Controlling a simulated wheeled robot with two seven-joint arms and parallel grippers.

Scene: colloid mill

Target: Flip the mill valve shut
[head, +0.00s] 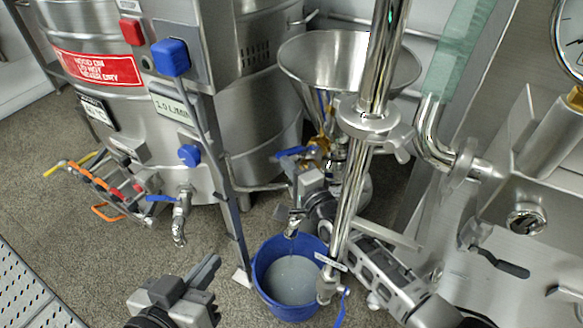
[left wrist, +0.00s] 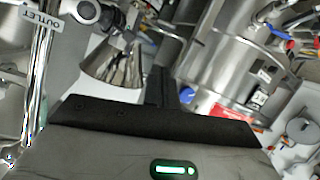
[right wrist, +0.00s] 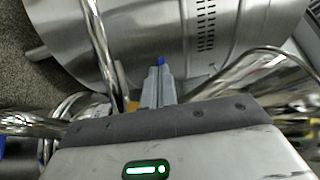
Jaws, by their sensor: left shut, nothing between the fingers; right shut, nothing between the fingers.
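A valve with a blue lever (head: 293,152) and a brass body (head: 318,152) sits below the steel funnel. My right gripper (head: 303,170) is shut and empty, just below and close to this lever. In the right wrist view, a small blue piece (right wrist: 161,61), likely the lever, shows right beyond my fingertips (right wrist: 158,75); I cannot tell whether they touch. Most of the lever is hidden there by the fingers. My left gripper (head: 212,265) is shut and empty, low at the front left of the blue bucket, away from the valve.
The blue bucket (head: 258,290) of pale liquid stands on the floor. The steel funnel (head: 340,62), a vertical steel pipe (head: 376,70) and a tank (head: 232,140) crowd the right gripper. Another blue-lever tap (head: 160,198) is on the left.

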